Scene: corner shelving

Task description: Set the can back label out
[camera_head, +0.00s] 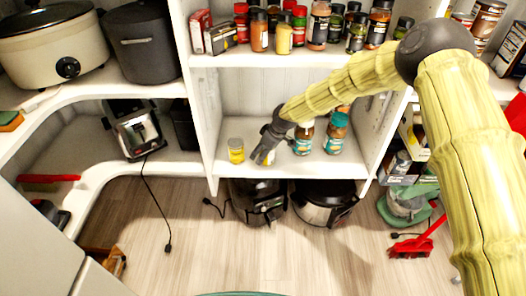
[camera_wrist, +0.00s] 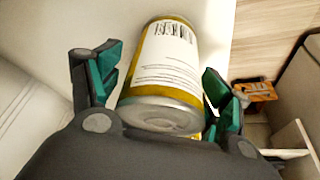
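The can (camera_wrist: 165,75) shows in the wrist view with a yellow label, a metal end towards the camera, and a white back-label panel with a barcode. My gripper (camera_wrist: 162,85) has its green-padded fingers on either side of it. I cannot tell if both pads touch it. In the head view my gripper (camera_head: 262,159) points down over the middle shelf and mostly hides what is between its fingers. A small yellow jar or can (camera_head: 236,151) stands upright just left of it.
Two bottles with teal labels (camera_head: 335,133) stand right of my gripper. The upper shelf (camera_head: 280,60) holds several spice jars and cans close above my arm. Dark cookers (camera_head: 322,201) stand on the floor below. The shelf's front edge (camera_head: 290,172) is near my gripper.

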